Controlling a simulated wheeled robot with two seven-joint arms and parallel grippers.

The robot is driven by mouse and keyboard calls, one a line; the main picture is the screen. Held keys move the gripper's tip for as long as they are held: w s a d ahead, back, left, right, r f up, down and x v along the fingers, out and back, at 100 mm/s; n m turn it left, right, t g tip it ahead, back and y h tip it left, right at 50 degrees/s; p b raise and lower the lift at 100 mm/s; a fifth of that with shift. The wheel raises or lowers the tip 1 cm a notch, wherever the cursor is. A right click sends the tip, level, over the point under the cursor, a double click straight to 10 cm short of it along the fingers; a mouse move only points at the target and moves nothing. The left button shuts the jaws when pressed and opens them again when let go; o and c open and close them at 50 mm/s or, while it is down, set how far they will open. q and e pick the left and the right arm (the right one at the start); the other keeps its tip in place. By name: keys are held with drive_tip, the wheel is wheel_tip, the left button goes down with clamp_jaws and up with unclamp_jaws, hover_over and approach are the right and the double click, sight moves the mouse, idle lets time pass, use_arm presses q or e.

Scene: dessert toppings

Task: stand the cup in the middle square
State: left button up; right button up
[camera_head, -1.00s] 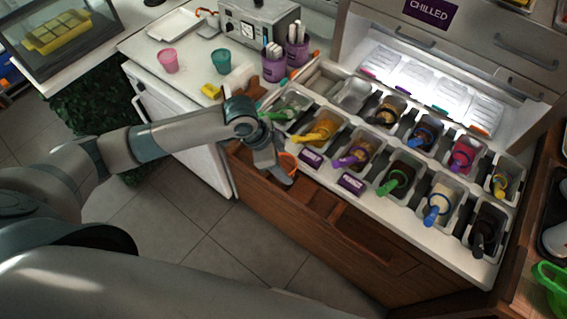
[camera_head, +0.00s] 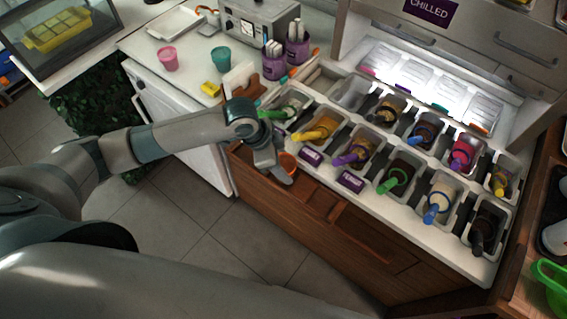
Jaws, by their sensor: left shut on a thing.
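An orange cup (camera_head: 289,160) shows at the left end of the brown wooden front (camera_head: 300,226) below the topping counter. My left gripper (camera_head: 281,172) is shut on the cup and covers part of it. The wooden front has recessed openings along its top, one near the cup and others to its right (camera_head: 325,203). I cannot tell clearly which of these is the middle square, or whether the cup's base touches wood. My right gripper is not in view.
Topping bins with coloured scoops (camera_head: 355,152) fill the white counter just behind the cup. A pink cup (camera_head: 168,59) and a teal cup (camera_head: 221,60) stand at the back left. The floor (camera_head: 215,255) in front is clear.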

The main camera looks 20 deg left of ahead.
use_arm(q)
drive_tip(key=shift+p, duration=0.45)
idle(0.5)
drive_tip(key=o, duration=1.1)
drive_tip(key=shift+o, duration=0.4)
drive_tip(key=shift+o, duration=1)
drive_tip(key=shift+s, duration=0.1)
drive_tip(key=shift+r, duration=0.1)
drive_tip(key=shift+a, duration=0.1)
drive_tip(key=shift+c, duration=0.2)
drive_tip(key=shift+r, duration=0.1)
